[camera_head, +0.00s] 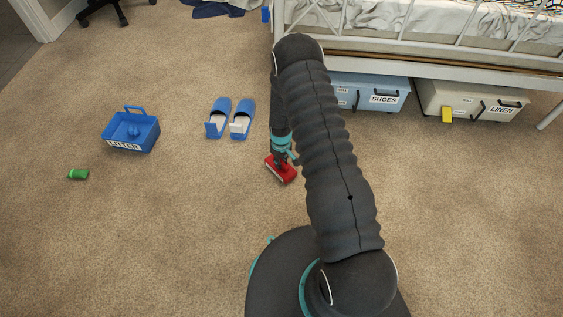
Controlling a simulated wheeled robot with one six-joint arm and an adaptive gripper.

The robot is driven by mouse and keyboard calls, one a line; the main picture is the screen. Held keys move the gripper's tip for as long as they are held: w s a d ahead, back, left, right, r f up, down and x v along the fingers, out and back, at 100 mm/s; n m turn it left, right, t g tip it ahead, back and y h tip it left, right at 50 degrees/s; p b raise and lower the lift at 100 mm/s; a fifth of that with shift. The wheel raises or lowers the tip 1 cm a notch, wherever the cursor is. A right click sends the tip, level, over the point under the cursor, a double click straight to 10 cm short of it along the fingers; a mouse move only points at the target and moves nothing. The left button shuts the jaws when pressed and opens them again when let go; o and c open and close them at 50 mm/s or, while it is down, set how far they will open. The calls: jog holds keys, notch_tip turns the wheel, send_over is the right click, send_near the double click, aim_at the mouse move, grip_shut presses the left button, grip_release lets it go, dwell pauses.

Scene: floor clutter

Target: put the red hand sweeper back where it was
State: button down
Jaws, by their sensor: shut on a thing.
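The red hand sweeper (283,171) is a small red block-like thing with a pale lower front edge. It is at my gripper (284,158), in the middle of the view, left of my arm. My gripper points down and is shut on the sweeper from above. The fingers and the grip itself are small and partly hidden by the wrist. The sweeper is on the carpet or just above it; I cannot tell which.
Blue slippers (218,118) lie left of my gripper. A bed (440,70) stands behind, with a blue shoes box (370,93) and a cream linen box (470,102) below.

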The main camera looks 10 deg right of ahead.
jog(key=shift+r, duration=0.1)
jog(key=c, duration=1.1)
grip_release()
